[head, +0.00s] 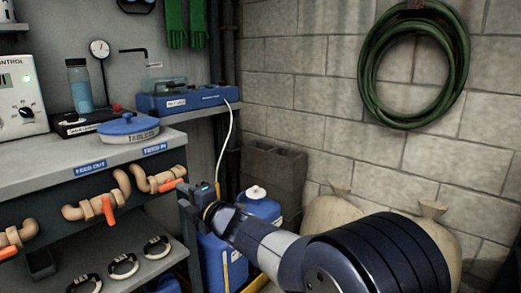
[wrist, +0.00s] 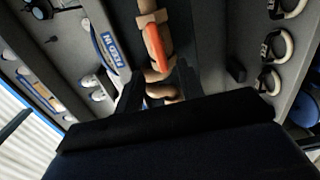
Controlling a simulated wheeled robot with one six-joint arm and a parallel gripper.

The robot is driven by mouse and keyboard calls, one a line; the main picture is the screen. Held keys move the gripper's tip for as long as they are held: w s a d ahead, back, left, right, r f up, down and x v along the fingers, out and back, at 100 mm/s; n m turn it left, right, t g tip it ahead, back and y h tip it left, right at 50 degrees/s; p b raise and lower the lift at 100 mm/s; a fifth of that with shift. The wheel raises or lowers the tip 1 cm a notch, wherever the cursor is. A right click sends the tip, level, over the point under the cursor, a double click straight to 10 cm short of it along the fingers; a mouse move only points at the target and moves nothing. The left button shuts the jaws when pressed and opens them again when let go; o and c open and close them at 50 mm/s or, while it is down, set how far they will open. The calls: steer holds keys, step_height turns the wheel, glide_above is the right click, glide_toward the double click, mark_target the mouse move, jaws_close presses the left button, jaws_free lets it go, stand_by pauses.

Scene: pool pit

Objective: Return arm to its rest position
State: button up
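My arm comes in from the lower right of the head view and reaches left to the shelf front. My gripper (head: 190,194) is just right of the feed-in valve, near its orange handle (head: 171,184). In the wrist view my gripper (wrist: 160,82) has its two dark fingers apart, with tan pipe (wrist: 163,92) showing between and beyond them. The orange handle (wrist: 154,45) is past the fingertips. Nothing appears held. I cannot tell whether a finger touches the pipe.
The feed-out valve (head: 90,208) is to the left. A blue-lidded tub (head: 128,128) stands on the shelf above. Blue jugs (head: 262,209) are on the floor behind my arm, and sacks (head: 330,215) stand by the wall. A green hose (head: 370,65) hangs on the block wall.

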mark_target(171, 186)
steer(key=v, duration=0.5)
steer(key=b+x, duration=0.1)
steer(key=x, duration=1)
steer(key=shift+w+a+r+m+p, duration=0.15)
steer(key=shift+r+m+p, duration=0.15)
steer(key=shift+p, duration=0.25)
steer(key=shift+m+p, duration=0.45)
steer(key=shift+m, duration=0.15)
steer(key=m+p, duration=0.2)
steer(key=m, duration=0.1)
steer(key=shift+r, duration=0.15)
steer(key=shift+m+p, duration=1.25)
steer(key=shift+m, duration=0.05)
